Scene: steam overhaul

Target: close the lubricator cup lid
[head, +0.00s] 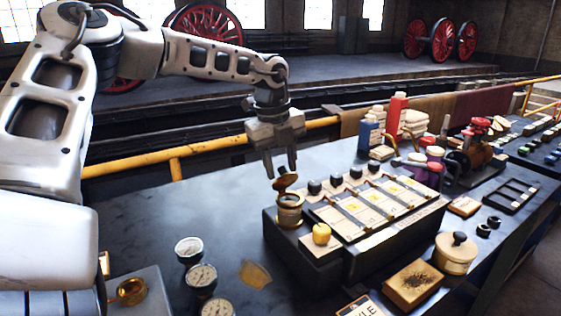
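The lubricator cup (289,210) is a small brass-coloured cup at the left end of a dark block. Its round lid (286,182) stands raised and tilted above the cup's rim, so the cup is open. My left gripper (281,172) points down just above the lid. Its two dark fingers are apart with nothing seen between them. I cannot tell whether a fingertip touches the lid. My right gripper is out of view.
The dark lubricator block (375,245) carries several black knobs, pale panels and a yellow knob (321,233). Gauges (201,277) lie to its left, and a round lidded pot (456,252) stands to its right. A yellow rail (200,146) runs behind the bench.

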